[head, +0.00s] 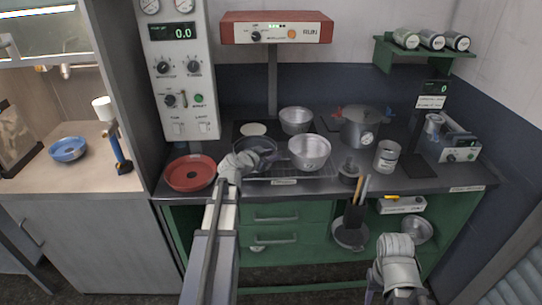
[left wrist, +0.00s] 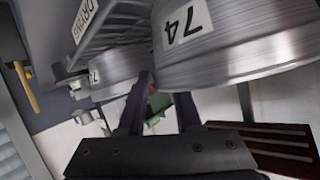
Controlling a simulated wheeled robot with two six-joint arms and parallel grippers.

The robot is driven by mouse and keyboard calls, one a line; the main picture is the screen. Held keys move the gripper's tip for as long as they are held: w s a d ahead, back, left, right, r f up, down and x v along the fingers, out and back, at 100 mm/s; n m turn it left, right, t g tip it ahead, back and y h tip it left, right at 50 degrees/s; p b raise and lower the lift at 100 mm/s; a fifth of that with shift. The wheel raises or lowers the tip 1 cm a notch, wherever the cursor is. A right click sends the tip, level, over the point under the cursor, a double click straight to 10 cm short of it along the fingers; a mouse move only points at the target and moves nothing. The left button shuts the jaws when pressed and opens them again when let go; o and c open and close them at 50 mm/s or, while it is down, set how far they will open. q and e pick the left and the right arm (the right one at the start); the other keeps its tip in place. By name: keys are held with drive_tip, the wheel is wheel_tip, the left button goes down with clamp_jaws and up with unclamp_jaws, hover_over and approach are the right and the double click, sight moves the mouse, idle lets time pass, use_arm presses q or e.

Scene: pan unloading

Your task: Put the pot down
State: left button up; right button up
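A dark-looking metal pot (head: 262,147) stands at the left end of the drying rack (head: 291,173). My left gripper (head: 241,160) is at its front left rim. In the left wrist view, a large steel pot marked 74 (left wrist: 235,45) fills the upper right, very close to my fingers. My left fingers (left wrist: 163,100) stand apart with a visible gap; one fingertip is partly hidden by the pot's edge. A second silver pot (head: 309,152) is just right of the dark one. My right gripper (head: 396,246) hangs low at the right; its fingertips are not clear.
A red pan (head: 190,173) lies left on the counter. Another pot (head: 296,119) stands behind. A lidded pot with a dial (head: 360,127) and a can (head: 387,156) stand to the right. A utensil holder (head: 354,216) is in front of the counter. A blue dish (head: 68,149) sits far left.

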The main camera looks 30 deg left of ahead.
use_arm(q)
drive_tip(key=shift+r, duration=0.2)
drive_tip(key=p+v, duration=0.4)
drive_tip(key=v, duration=0.8)
drive_tip(key=shift+p, duration=0.4)
drive_tip(key=s+d+f+m+g+h, duration=0.1)
drive_tip(key=d+f+g+h, duration=0.2)
drive_tip(key=d, duration=0.8)
drive_tip(key=s+d+f+m+g+h, duration=0.1)
drive_tip(key=d+f+g, duration=0.35)
drive_tip(key=d, duration=0.65)
drive_tip(key=s+d+f+g+y, duration=0.2)
drive_tip(key=s+d, duration=0.2)
drive_tip(key=s+d+f+n+g+y, duration=0.1)
drive_tip(key=s+d+f+g+y, duration=0.1)
drive_tip(key=s+d, duration=0.2)
drive_tip(key=s+d+f+n+g+y, duration=0.1)
drive_tip(key=s+d+f+g+y, duration=0.1)
drive_tip(key=s+d, duration=0.3)
drive_tip(key=shift+s+g+y, duration=0.25)
drive_tip(key=shift+s+y, duration=0.05)
